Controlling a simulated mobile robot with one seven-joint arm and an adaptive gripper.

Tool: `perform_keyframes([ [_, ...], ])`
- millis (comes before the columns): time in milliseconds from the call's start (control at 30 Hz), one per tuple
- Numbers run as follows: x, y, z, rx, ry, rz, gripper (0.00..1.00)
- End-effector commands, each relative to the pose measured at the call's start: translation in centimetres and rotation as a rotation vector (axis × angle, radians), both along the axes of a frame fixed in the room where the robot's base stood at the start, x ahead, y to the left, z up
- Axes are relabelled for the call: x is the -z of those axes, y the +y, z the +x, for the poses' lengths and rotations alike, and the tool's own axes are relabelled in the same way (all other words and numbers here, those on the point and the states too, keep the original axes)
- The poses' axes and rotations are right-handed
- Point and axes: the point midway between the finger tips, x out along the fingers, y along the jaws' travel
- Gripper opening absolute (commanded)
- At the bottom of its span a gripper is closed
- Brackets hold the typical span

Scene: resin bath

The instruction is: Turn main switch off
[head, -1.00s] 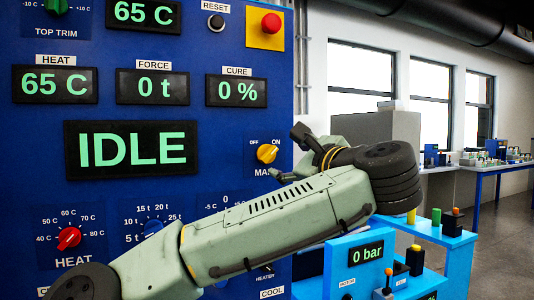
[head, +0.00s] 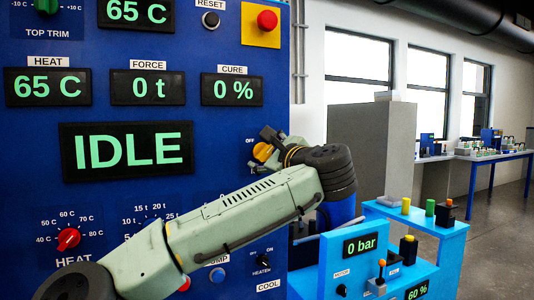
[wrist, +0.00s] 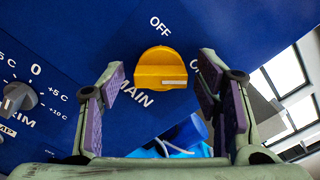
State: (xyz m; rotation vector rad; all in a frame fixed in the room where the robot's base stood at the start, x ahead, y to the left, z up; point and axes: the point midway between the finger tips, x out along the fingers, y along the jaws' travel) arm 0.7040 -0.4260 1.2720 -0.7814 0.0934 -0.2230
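The main switch (wrist: 161,68) is a yellow rotary knob on the blue panel, with OFF and MAIN printed around it. In the wrist view its white pointer mark points right, towards a partly hidden label, away from OFF. In the head view the knob (head: 263,151) is partly covered by my gripper (head: 270,142). In the wrist view my gripper (wrist: 164,85) is open, with one purple-padded finger on each side of the knob. The fingers look apart from the knob; I cannot tell how deep they reach.
The panel carries an IDLE display (head: 128,150), a red emergency button (head: 267,20), a red heat knob (head: 68,239) and a grey trim knob (wrist: 18,97). A light-blue bench (head: 425,222) with small controls stands at the lower right. Open floor lies beyond it.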

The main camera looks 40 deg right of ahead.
Motion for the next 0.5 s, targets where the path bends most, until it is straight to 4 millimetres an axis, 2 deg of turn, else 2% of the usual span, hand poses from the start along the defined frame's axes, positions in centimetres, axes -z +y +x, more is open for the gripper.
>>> perform_keyframes([
  [67, -0.01, 0.00, -0.02, 0.000, 0.000, 0.000, 0.51],
  [500, -0.01, 0.02, -0.04, 0.000, 0.000, 0.000, 0.21],
])
